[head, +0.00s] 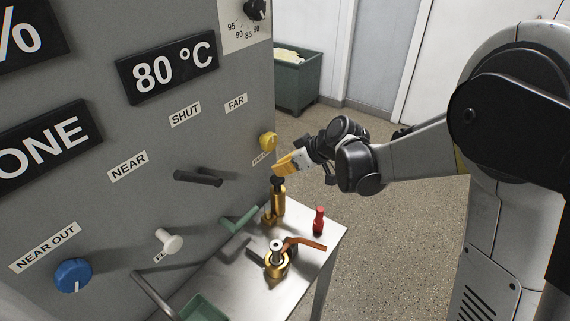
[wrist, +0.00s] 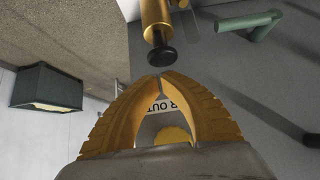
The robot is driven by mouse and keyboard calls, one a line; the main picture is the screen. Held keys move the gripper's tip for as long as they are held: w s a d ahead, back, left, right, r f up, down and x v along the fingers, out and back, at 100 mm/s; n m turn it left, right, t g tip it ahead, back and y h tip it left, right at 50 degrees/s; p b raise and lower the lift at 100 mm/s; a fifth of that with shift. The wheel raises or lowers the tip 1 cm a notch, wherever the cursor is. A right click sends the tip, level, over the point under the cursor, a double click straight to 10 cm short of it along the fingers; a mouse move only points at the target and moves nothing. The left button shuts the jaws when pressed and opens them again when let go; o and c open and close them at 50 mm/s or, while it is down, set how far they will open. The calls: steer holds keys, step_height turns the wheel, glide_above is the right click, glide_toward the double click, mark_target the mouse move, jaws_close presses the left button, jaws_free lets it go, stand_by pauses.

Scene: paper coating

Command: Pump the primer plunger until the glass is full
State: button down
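The primer plunger is a brass cylinder (head: 279,203) with a black knob on top, upright at the back of the small metal table in the head view. In the wrist view its brass body (wrist: 156,14) and round black knob (wrist: 161,57) lie just beyond my fingertips. My gripper (head: 278,169) is at the knob, directly above the plunger. In the wrist view the yellow fingers (wrist: 162,77) meet at their tips with nothing between them. I cannot tell whether the tips touch the knob. I cannot make out a glass or its level.
The metal table (head: 325,229) also holds a brass valve (head: 277,264) with an orange lever (head: 306,243) and a red bottle-shaped piece (head: 319,221). A green handle (head: 239,220), black handle (head: 198,178) and yellow knob (head: 269,141) stick out from the grey panel (head: 150,120). Open floor lies right.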

mark_target(281, 177)
steer(key=shift+f, duration=0.6)
step_height(281, 177, down, 4)
steer(key=b, duration=0.2)
steer(key=shift+b, duration=0.4)
steer(key=shift+r, duration=0.2)
steer(key=shift+r+p, duration=0.35)
steer(key=shift+p, duration=0.05)
steer(key=r+p, duration=0.2)
steer(key=r, duration=0.1)
steer(key=r+p, duration=0.1)
steer(key=shift+s+d+r, duration=0.25)
steer(key=shift+r, duration=0.05)
steer(key=p+v, duration=0.3)
steer(key=v, duration=0.5)
steer(key=shift+s+d, duration=0.25)
steer(key=shift+d, duration=0.1)
